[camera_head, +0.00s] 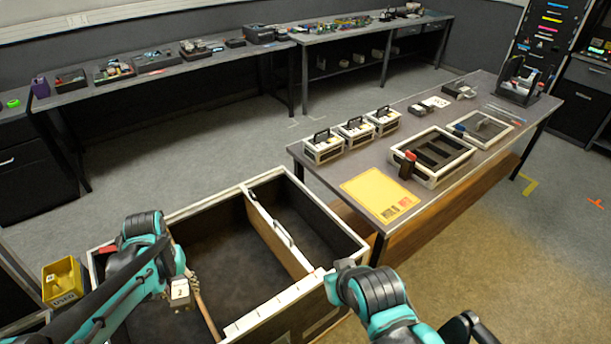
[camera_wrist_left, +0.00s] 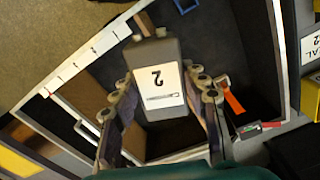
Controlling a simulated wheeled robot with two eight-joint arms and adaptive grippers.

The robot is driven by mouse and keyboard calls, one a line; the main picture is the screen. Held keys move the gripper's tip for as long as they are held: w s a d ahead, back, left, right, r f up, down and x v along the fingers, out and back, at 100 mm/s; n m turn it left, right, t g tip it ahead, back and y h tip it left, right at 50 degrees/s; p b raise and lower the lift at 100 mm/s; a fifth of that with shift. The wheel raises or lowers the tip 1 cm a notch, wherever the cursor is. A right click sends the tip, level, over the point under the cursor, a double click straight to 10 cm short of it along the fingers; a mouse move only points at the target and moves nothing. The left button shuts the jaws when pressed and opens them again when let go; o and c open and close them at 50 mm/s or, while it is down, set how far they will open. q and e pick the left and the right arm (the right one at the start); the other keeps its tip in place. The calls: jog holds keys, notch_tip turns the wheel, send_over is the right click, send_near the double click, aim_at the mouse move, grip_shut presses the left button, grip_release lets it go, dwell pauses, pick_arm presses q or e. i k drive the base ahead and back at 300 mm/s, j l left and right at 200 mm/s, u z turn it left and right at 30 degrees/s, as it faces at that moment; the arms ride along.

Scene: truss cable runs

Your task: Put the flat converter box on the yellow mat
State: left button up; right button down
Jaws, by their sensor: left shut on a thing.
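The yellow mat (camera_head: 379,194) lies flat on the near left corner of the grey table. It has dark and red marks along its near edge. My left gripper (camera_head: 181,289) hangs over the open bin on the floor. In the left wrist view its two fingers (camera_wrist_left: 160,98) are shut on a grey box (camera_wrist_left: 155,58) with a white label reading "2". In the head view this held box is small and partly hidden. I cannot tell for certain that it is the flat converter box.
The large white-rimmed bin (camera_head: 225,200) has a divider and stands left of the table (camera_head: 330,168). Several white cases with black handles (camera_head: 355,130) stand behind the mat. A white-framed tray (camera_head: 433,158) is to its right. A yellow bin (camera_head: 63,283) is at far left.

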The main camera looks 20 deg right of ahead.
aim_at(376, 190)
jog(key=l, duration=0.5)
jog(key=i+l+z, duration=0.15)
jog(key=l, duration=0.8)
jog(key=i+l+z, duration=0.1)
jog(key=l, duration=0.35)
jog(key=i+l+z, duration=0.1)
jog(key=l, duration=0.35)
jog(key=i+l, duration=0.2)
jog(key=l, duration=0.3)
jog(key=i+l, duration=0.55)
jog(key=i+l+z, duration=0.05)
